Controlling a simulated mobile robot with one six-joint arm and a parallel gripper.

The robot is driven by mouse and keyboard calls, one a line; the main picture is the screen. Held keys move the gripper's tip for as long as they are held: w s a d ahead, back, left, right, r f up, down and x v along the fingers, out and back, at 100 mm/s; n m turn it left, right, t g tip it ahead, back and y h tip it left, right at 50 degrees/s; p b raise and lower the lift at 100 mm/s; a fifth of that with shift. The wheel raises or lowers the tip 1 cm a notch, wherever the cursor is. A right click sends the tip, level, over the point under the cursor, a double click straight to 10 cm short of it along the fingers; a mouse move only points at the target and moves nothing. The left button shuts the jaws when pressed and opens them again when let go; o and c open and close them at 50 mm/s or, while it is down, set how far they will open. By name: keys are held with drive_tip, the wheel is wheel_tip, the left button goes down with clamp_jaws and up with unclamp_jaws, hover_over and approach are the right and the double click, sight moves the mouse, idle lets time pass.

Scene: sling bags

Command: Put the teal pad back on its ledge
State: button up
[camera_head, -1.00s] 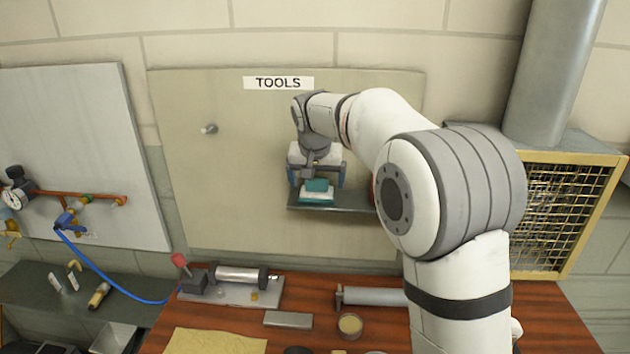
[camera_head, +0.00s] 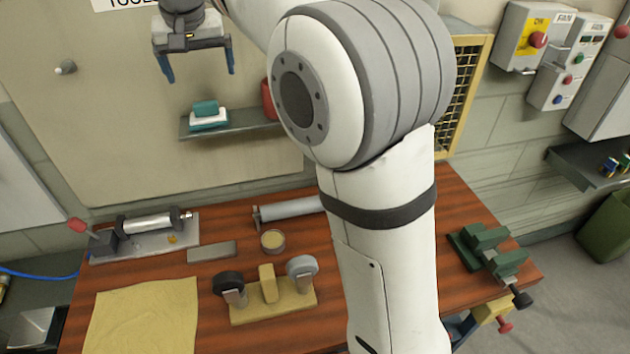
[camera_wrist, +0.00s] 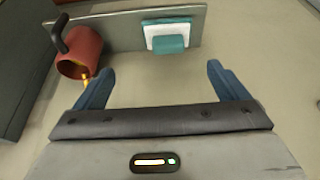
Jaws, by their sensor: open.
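The teal pad (camera_head: 206,108) rests on the grey ledge (camera_head: 250,127) on the tool board, near the ledge's left end. It has a white layer under a teal top block. In the wrist view the pad (camera_wrist: 171,42) lies on the ledge (camera_wrist: 115,33), ahead of my fingers. My gripper (camera_head: 201,77) is open and empty, above the pad and apart from it. Its two blue fingers are spread wide in the wrist view (camera_wrist: 160,72), with only the board's plain surface between them.
A red mug (camera_wrist: 79,57) stands on the ledge beside the pad; my arm partly hides it in the head view (camera_head: 268,98). A peg (camera_head: 66,67) sticks out of the board at left. Below, the wooden bench holds a yellow cloth (camera_head: 142,318), a brush stand (camera_head: 270,302) and a green vise (camera_head: 488,250).

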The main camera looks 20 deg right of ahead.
drive_tip(key=s+d+f, duration=0.5)
drive_tip(key=s+d, duration=0.7)
drive_tip(key=s, duration=0.2)
drive_tip(key=s+d+f, duration=0.2)
drive_tip(key=s+f, duration=0.4)
drive_tip(key=s, duration=0.2)
drive_tip(key=s+d+f, duration=0.3)
drive_tip(key=s+f, duration=0.3)
drive_tip(key=s, duration=0.2)
drive_tip(key=shift+s+d+f+n+g, duration=0.15)
drive_tip(key=shift+s+f+n+g, duration=0.15)
drive_tip(key=shift+g, duration=0.1)
